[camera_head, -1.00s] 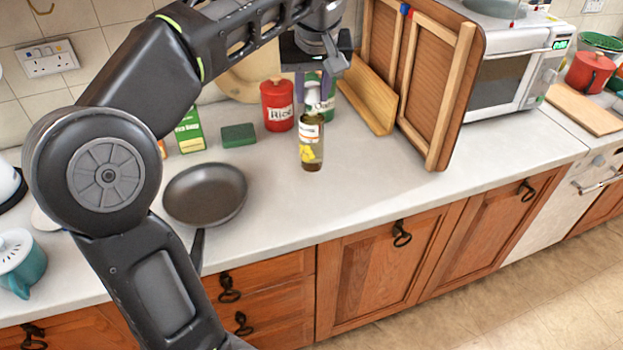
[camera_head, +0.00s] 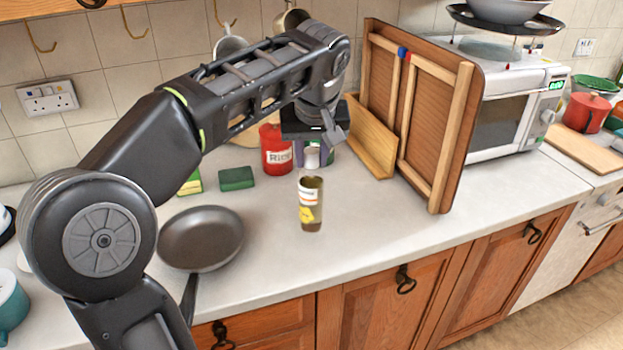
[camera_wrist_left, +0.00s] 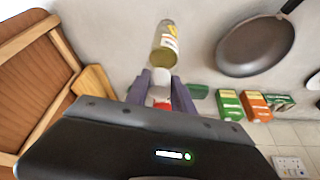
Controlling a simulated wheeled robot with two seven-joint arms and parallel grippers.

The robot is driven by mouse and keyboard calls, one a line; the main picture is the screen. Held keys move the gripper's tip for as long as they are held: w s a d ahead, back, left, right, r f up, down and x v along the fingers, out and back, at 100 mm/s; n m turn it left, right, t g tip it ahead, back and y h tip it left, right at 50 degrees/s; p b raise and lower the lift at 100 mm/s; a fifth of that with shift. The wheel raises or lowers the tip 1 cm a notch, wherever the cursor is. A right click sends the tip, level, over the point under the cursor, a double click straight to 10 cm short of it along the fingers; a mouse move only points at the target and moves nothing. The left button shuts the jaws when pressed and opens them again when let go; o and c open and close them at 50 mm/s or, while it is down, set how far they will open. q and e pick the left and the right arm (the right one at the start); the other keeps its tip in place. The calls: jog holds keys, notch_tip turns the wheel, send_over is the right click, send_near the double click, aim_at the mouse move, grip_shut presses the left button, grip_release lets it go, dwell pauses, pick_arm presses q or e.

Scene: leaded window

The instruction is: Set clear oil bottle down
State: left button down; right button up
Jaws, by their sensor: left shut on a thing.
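The oil bottle (camera_head: 311,207) has yellow-brown oil and a white and yellow label. It hangs below my left gripper (camera_head: 313,153), roughly upright, over the open counter right of the frying pan. In the left wrist view, the bottle (camera_wrist_left: 164,42) extends out from between the two purple-grey fingers of the left gripper (camera_wrist_left: 164,88), which are closed around its pale top. The bottle's upper end is partly hidden by the fingers. I cannot tell whether its base touches the counter. My right gripper is in neither current view.
A frying pan (camera_head: 201,238) lies left of the bottle. A red rice tin (camera_head: 276,150) and green sponge (camera_head: 236,178) stand behind. A wooden framed panel (camera_head: 437,125) leans to the right, by the microwave (camera_head: 512,118). The counter (camera_head: 385,222) between is clear.

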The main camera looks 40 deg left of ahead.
aim_at(312, 172)
pick_arm(q)
notch_tip(312, 172, down, 4)
jog(key=shift+f, duration=0.1)
dwell(0.4)
jog(key=shift+f, duration=0.15)
jog(key=c, duration=1.1)
grip_release()
